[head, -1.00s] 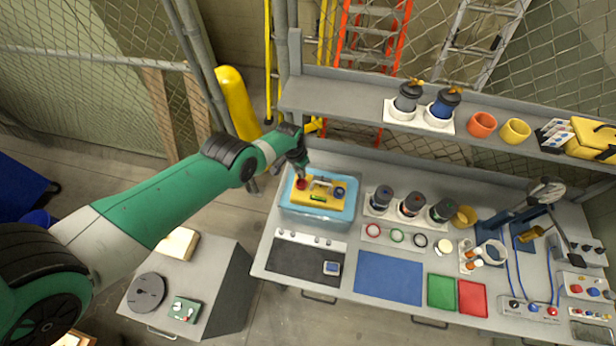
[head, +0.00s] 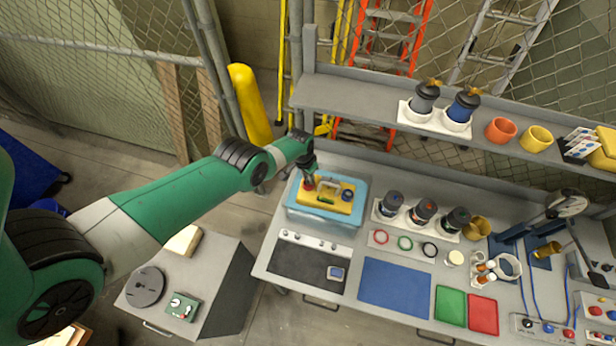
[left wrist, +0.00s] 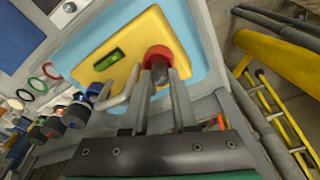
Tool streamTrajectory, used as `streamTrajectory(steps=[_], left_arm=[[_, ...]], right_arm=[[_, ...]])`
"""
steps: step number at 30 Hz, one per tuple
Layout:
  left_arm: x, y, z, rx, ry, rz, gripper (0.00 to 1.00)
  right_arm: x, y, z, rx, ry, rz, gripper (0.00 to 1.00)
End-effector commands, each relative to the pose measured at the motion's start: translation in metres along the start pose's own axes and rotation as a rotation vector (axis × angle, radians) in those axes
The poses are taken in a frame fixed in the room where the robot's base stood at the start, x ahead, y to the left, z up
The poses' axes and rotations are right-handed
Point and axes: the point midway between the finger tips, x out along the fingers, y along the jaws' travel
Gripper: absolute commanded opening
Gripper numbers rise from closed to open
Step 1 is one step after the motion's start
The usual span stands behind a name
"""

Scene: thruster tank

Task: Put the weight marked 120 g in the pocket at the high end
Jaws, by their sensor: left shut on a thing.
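My left gripper (head: 307,178) is shut on a small grey piece, apparently a weight (left wrist: 160,72), over one end of the yellow float (head: 326,205). The piece is at a round red pocket (left wrist: 157,53); I cannot tell whether it rests inside or sits just above. No 120 g marking is readable. The float lies in a clear blue water tank (head: 352,225). It has a green level vial (left wrist: 107,60), a pale handle (left wrist: 120,98) and a blue round part (head: 347,195) at the other end. The bubble is too small to read. My right gripper is not in view.
Several small silver pieces stand on a white strip (head: 312,241) in front of the tank, above a dark mat (head: 300,263). Dark capped cylinders (head: 422,210) stand right of the tank. A shelf (head: 360,105) runs behind. The blue mat (head: 394,288) is clear.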

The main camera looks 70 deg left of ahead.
Motion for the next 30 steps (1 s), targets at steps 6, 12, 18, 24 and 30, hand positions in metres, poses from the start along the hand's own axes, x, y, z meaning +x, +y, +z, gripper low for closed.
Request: streamTrajectory(steps=[6, 12, 18, 24, 30], left_arm=[[0.000, 0.000, 0.000, 0.000, 0.000, 0.000, 0.00], [0.001, 0.000, 0.000, 0.000, 0.000, 0.000, 0.00], [0.007, 0.000, 0.001, 0.000, 0.000, 0.000, 0.00], [0.013, 0.000, 0.002, 0.000, 0.000, 0.000, 0.00], [0.013, 0.000, 0.002, 0.000, 0.000, 0.000, 0.00]], right_arm=[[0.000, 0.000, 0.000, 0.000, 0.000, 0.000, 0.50], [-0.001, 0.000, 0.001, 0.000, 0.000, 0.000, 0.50], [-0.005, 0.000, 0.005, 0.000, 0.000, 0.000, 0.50], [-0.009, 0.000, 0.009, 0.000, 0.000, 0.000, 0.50], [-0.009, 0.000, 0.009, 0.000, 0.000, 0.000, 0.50]])
